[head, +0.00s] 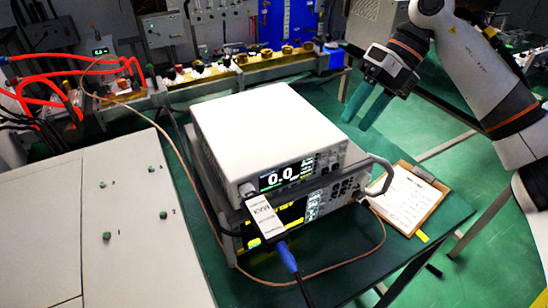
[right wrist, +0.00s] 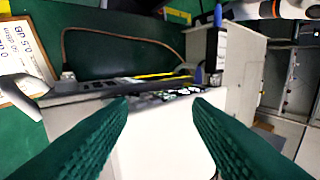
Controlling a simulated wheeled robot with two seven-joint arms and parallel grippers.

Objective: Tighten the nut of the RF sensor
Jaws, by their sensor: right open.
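The RF sensor (head: 264,218) is a light rectangular block at the front left of the stacked instruments. Its upper end meets a round connector (head: 246,188) on the top unit, and a blue plug (head: 287,257) with a black cable leaves its lower end. The nut itself is too small to make out clearly. My right gripper (head: 357,122) is open and empty, with green fingers, behind and right of the instruments, well away from the sensor. In the right wrist view its fingers (right wrist: 161,101) are spread in front of the white casing, touching nothing clearly. My left gripper is not in view.
A white power meter (head: 265,130) showing 0.0 sits on a second instrument with a handle (head: 380,178). A clipboard (head: 408,197) lies to the right on the green table. A brown cable (head: 345,262) loops in front. A large pale cabinet (head: 110,215) stands at left.

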